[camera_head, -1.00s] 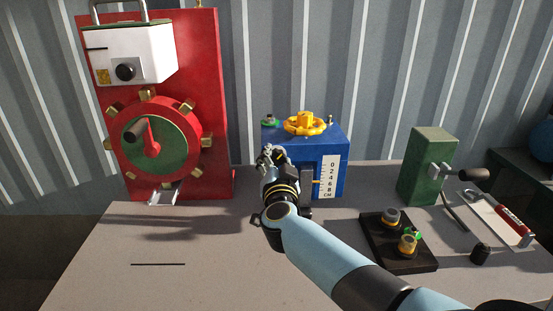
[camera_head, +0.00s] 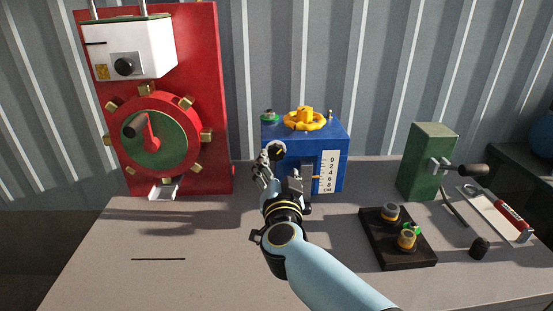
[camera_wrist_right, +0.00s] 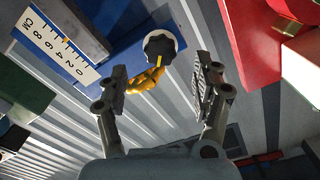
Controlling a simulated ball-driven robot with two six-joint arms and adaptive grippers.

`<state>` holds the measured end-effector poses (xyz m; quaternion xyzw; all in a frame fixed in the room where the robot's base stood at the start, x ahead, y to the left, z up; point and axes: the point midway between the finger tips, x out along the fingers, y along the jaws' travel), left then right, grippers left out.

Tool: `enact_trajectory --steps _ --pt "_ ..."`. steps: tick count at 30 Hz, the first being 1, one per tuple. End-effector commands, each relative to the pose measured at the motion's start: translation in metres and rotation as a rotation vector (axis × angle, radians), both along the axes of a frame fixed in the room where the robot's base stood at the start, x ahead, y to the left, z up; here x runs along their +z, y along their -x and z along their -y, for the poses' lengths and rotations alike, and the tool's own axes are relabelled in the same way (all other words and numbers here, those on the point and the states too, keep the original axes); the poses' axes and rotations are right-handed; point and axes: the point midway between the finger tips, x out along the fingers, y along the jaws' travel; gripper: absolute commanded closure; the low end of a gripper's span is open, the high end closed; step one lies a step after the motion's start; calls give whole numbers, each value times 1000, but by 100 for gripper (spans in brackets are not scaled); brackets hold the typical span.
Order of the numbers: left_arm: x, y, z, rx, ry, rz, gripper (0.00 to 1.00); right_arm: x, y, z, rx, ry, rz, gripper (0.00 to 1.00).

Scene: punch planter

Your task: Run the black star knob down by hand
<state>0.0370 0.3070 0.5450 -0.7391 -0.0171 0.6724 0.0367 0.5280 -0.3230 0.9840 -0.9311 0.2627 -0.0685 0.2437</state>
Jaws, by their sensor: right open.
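The black star knob (camera_head: 277,150) sits on the front face of the blue box (camera_head: 337,152), at its upper left. In the right wrist view the knob (camera_wrist_right: 160,47) shows scalloped edges against a pale round patch, ahead of and between my fingertips. My right gripper (camera_head: 280,172) is open and empty in front of the blue box, just below the knob in the head view. In the right wrist view the two fingers of the gripper (camera_wrist_right: 162,68) stand wide apart, with the knob beyond them. I cannot tell whether a finger touches it. My left gripper is not in view.
A yellow handwheel (camera_head: 305,119) tops the blue box; a centimetre scale (camera_head: 329,171) is on its front. A red panel (camera_head: 221,90) with a wheel stands left. A black block (camera_head: 420,258) with fittings and a green post (camera_head: 424,163) with a crank stand right.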

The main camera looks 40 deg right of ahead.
Motion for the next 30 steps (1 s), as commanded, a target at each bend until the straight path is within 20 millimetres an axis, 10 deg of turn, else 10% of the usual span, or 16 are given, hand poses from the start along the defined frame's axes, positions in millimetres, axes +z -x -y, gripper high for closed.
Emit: enact_trajectory --steps 12,30 --pt "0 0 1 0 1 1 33 0 51 -31 0 0 -1 33" --pt "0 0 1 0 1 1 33 2 27 -17 0 2 3 33"
